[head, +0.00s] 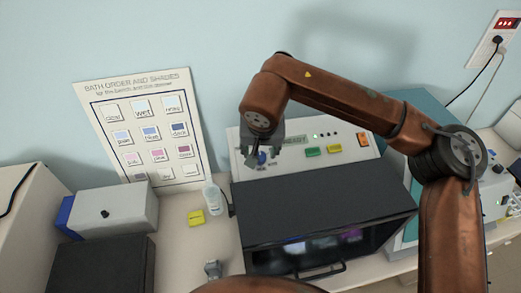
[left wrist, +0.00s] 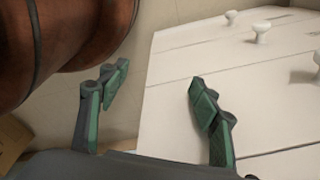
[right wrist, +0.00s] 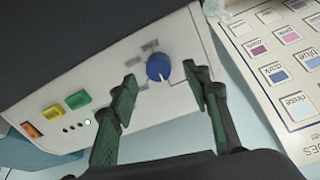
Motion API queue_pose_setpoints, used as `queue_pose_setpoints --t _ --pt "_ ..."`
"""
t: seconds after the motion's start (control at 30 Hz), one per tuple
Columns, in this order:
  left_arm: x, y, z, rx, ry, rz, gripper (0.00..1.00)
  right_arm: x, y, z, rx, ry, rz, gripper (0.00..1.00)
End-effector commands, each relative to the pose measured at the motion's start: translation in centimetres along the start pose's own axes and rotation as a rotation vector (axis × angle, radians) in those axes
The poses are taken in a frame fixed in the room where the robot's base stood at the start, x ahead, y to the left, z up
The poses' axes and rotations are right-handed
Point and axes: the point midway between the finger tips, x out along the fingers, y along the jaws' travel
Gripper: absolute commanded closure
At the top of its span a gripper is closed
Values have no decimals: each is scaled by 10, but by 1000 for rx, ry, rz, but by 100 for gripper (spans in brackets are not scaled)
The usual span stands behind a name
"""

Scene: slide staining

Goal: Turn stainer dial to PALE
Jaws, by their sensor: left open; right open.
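The stainer (head: 325,215) is a machine with a dark front hood and a pale upper panel. Its blue dial (right wrist: 158,67) has a white mark on its lower edge in the right wrist view. Small grey labels sit around the dial, too blurred to read. My right gripper (right wrist: 160,76) is open, with its fingertips on either side of the dial in that view; I cannot tell whether they touch it. In the head view the right gripper (head: 256,158) partly hides the dial. My left gripper (left wrist: 158,82) is open and empty in the left wrist view, near a white drawer front.
Green, yellow and orange buttons (head: 335,148) sit right of the dial. A shade chart (head: 145,90) leans on the wall at left. A bottle (head: 212,197) and a yellow block (head: 196,217) stand left of the stainer. A grey box (head: 120,213) is farther left.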

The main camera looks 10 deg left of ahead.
Motion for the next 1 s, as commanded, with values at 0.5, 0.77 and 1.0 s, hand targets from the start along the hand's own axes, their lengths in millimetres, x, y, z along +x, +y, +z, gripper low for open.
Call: queue_pose_setpoints --t 0.5,0.77,1.0 --pt "-11 -4 10 0 -14 -4 42 46 0 -4 -1 -2 -1 56" --pt "-11 -2 8 -1 -11 -2 42 46 0 -4 -1 -2 0 64" --pt "-11 0 9 -3 -13 1 42 46 0 -4 -1 -2 -1 81"
